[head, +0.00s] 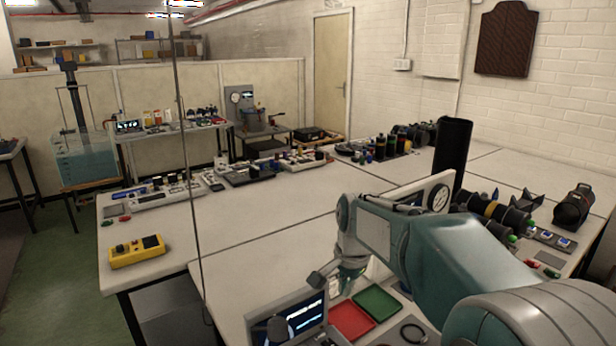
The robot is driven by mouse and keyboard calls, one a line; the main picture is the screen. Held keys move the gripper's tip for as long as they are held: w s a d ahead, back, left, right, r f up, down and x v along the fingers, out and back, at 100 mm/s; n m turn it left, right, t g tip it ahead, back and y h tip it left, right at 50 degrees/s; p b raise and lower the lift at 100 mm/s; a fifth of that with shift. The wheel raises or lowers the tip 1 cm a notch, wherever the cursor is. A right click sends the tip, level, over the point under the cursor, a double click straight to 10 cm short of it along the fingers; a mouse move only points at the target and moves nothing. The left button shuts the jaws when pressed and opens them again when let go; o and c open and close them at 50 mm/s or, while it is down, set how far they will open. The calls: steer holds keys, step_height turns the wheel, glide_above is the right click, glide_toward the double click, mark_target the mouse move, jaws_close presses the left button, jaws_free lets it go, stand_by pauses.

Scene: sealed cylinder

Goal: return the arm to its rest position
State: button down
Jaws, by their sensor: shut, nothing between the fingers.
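My teal and grey arm (440,255) reaches in from the lower right corner, over the near table, and bends down at its wrist. My gripper (324,276) is small and dark at the arm's far end, above the table near the laptop-like screen. It is shut and holds nothing that I can see. Its fingertips are hard to make out.
A screen device (288,322), a red tray (351,320) and a green tray (377,303) lie below the wrist. A tall black cylinder (453,150) stands behind the arm. Dark cylindrical parts (490,211) lie at right. The table's left middle (255,265) is clear.

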steer(key=s+d+n+t, duration=0.1)
steer(key=s+d+n, duration=0.1)
steer(key=s, duration=0.6)
steer(key=s+d+r+n+t, duration=0.1)
steer(key=s+n, duration=0.3)
steer(key=s, duration=0.5)
steer(key=s+d+r+n+t, duration=0.1)
steer(key=s+d+n, duration=0.2)
steer(key=s, duration=0.6)
steer(key=shift+d+r+t+h, duration=0.2)
steer(key=shift+d+t+h, duration=0.1)
steer(key=shift+d+t, duration=0.1)
